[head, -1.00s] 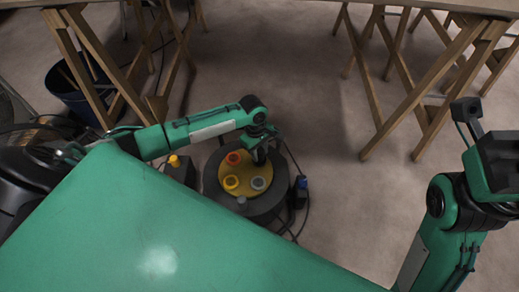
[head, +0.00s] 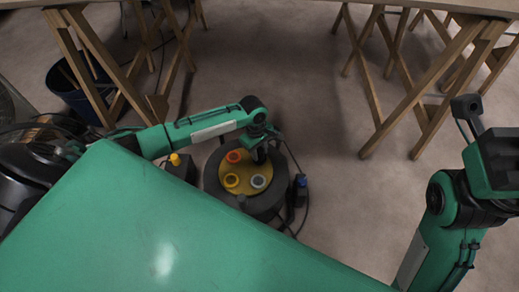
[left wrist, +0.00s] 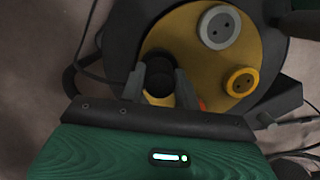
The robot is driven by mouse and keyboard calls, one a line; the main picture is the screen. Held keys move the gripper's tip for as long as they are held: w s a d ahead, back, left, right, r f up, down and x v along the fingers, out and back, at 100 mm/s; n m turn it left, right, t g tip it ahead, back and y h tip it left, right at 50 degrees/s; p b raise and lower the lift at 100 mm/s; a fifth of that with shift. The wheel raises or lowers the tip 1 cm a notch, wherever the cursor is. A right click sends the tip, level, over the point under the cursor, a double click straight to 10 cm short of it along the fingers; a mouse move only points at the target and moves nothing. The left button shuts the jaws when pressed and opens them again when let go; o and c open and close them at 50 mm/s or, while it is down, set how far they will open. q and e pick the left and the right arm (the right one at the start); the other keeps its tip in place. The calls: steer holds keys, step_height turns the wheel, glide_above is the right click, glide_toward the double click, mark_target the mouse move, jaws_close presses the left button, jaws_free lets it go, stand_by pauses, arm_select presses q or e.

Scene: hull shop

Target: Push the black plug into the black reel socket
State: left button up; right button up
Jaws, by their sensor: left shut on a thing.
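The cable reel (head: 212,183) stands on the floor, dark with a yellow face (head: 245,170). Orange-red (head: 234,156), yellow (head: 231,181) and grey (head: 258,182) sockets show on the face. My left gripper (head: 260,153) is over its far right part. In the left wrist view, my left gripper (left wrist: 160,90) is shut on the black plug (left wrist: 158,72), over a dark round shape on the face that looks like the black socket (left wrist: 156,98). The plug hides most of it, so I cannot tell how deep the plug sits. My right arm shows at the right edge, its fingers unclear.
A dark box with a yellow cap (head: 175,160) is left of the reel. A dark piece with a blue top (head: 302,181) is right of it, with loose black cables. Wooden trestles (head: 420,90) and a blue bucket (head: 75,90) stand behind.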

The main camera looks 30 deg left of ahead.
arm_select(q)
steer(key=shift+f, duration=0.25)
steer(key=o, duration=1)
step_height(320, 180, up, 14)
steer(key=a+p, duration=0.2)
steer(key=p, duration=0.4)
steer(key=shift+w+f+p, duration=0.2)
steer(key=shift+w+p, duration=0.1)
steer(key=shift+w, duration=0.05)
